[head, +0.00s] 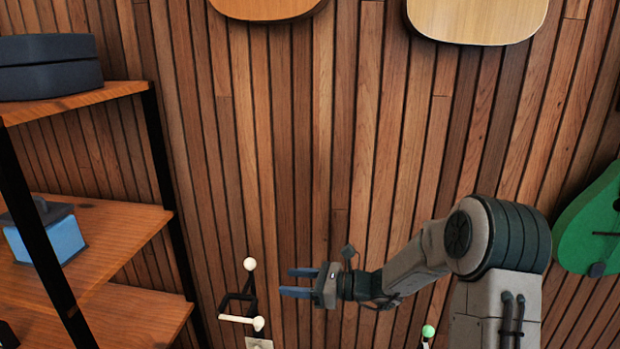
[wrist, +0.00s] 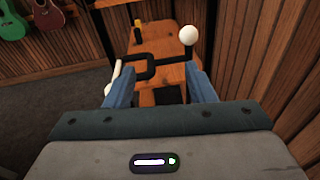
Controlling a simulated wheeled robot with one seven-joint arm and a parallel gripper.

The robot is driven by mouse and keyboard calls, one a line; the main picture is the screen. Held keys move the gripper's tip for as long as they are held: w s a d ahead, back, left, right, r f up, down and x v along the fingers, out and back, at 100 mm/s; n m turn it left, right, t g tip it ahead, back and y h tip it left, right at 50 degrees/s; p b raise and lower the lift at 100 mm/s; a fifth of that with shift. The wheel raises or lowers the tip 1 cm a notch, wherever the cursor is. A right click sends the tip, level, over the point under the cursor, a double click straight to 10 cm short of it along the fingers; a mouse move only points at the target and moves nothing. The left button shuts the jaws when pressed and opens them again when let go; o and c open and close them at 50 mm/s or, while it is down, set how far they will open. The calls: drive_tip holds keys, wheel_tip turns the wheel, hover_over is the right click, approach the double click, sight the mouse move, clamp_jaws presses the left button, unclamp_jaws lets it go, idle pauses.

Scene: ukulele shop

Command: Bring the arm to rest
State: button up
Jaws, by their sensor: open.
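My gripper (head: 297,282) is in the lower middle of the head view, its two blue fingers pointing left and spread apart. Nothing is between the fingers. My arm reaches in from the right and is bent at the elbow. In the wrist view my gripper (wrist: 160,90) is open, with a finger at each side. A black wall hanger (head: 238,304) with white round ends is just left of the fingertips in the head view. It also shows beyond the fingers in the wrist view (wrist: 150,66). I cannot tell whether the fingers touch it.
A wooden shelf unit (head: 110,235) with black posts stands at the left, holding a dark case (head: 48,68) and a blue box (head: 45,236). Ukulele bodies hang at the top, and a green ukulele (head: 592,220) hangs at the right. The slatted wall between is bare.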

drive_tip(key=s+d+r+n+g+h+p, duration=0.2)
drive_tip(key=s+r+n+h, duration=0.15)
drive_tip(key=s+n, duration=0.35)
drive_tip(key=s+d+r+n+g+h+p, duration=0.25)
drive_tip(key=s+n+h, duration=0.25)
drive_tip(key=s, duration=0.4)
drive_tip(key=s+d+r+n+t+h+p, duration=0.1)
drive_tip(key=s+d+r+n+h+p, duration=0.1)
drive_tip(key=s+d+r+n+h, duration=0.2)
drive_tip(key=s+d+r+n+t+h+p, duration=0.2)
drive_tip(key=s+d, duration=0.4)
drive_tip(key=d, duration=0.4)
wheel_tip(320, 180, up, 2)
drive_tip(key=n+h, duration=0.1)
drive_tip(key=n, duration=0.1)
drive_tip(key=shift+s+d+r+n+h, duration=0.15)
drive_tip(key=shift+s+n+h, duration=0.1)
drive_tip(key=shift+n+h, duration=0.15)
drive_tip(key=shift+t, duration=0.25)
drive_tip(key=c, duration=0.3)
